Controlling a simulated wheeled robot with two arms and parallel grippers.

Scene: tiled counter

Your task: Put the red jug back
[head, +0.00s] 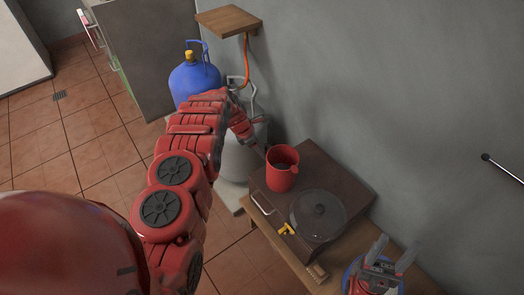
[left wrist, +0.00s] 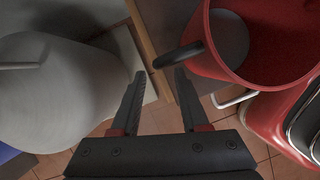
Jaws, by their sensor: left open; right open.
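The red jug (head: 282,178) stands upright on a dark brown block-like surface (head: 335,180) against the wall. In the left wrist view the jug (left wrist: 265,60) fills the upper right, with its black handle (left wrist: 178,54) pointing left. My left gripper (head: 262,152) is at the jug's left side, open and empty. In the left wrist view its fingertips (left wrist: 160,75) lie just short of the handle, one to each side; I cannot tell whether they touch it. My right gripper (head: 394,252) is open and empty at the lower right.
A dark round lid (head: 319,214) lies beside the jug, with a yellow piece (head: 287,229) near it. A grey cylinder (left wrist: 60,90) stands left of my left gripper. A blue gas bottle (head: 192,80) and wooden shelf (head: 228,21) are farther back. A rod (head: 503,169) is on the wall.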

